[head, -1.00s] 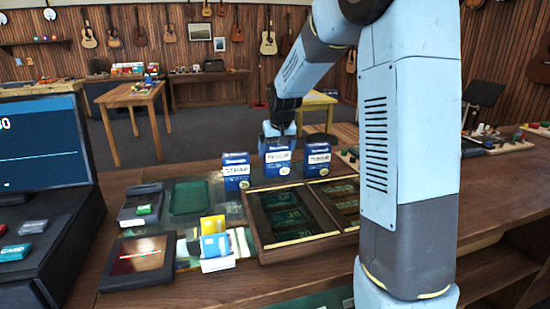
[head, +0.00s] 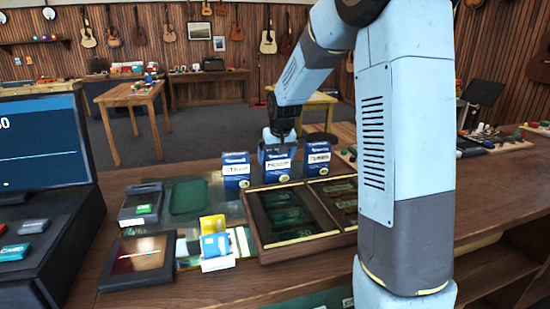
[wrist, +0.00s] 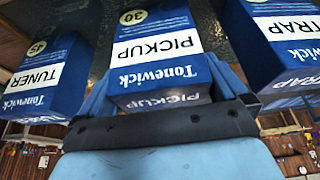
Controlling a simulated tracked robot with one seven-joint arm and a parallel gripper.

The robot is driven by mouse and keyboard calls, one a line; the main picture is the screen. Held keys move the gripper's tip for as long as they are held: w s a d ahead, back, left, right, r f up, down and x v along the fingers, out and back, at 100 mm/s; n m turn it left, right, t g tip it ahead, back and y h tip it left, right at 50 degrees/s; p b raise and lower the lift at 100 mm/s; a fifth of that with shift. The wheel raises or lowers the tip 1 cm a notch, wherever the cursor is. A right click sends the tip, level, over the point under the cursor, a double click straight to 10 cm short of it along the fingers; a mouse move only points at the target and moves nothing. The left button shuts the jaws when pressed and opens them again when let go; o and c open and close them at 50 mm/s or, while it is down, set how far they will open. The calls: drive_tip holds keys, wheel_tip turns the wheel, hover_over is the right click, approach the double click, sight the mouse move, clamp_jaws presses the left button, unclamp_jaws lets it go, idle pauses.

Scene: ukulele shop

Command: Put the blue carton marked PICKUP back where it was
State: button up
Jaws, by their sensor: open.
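The blue carton marked PICKUP (head: 277,167) stands upright on the counter, in line between the STRAP carton (head: 236,172) and the TUNER carton (head: 318,159). My gripper (head: 278,146) is over its top from above. In the wrist view, the PICKUP carton (wrist: 155,40) is between the two blue fingers of my gripper (wrist: 160,88), one on each side. The jaws are open. The STRAP carton (wrist: 290,45) and TUNER carton (wrist: 45,75) flank it there, with narrow gaps. The carton's far side is hidden.
A wooden divided tray (head: 262,252) sits just in front of the cartons. A green pad (head: 189,197), a card holder (head: 215,250) and a dark framed tray (head: 138,261) lie to the left. A monitor (head: 40,140) stands at the far left.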

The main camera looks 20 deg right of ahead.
drive_tip(key=v, duration=1.1)
drive_tip(key=s+r+t, duration=0.1)
drive_tip(key=s+r, duration=0.1)
drive_tip(key=s, duration=3.1)
drive_tip(key=shift+a, duration=0.15)
drive_tip(key=shift+s+r, duration=0.1)
drive_tip(key=shift+c, duration=0.4)
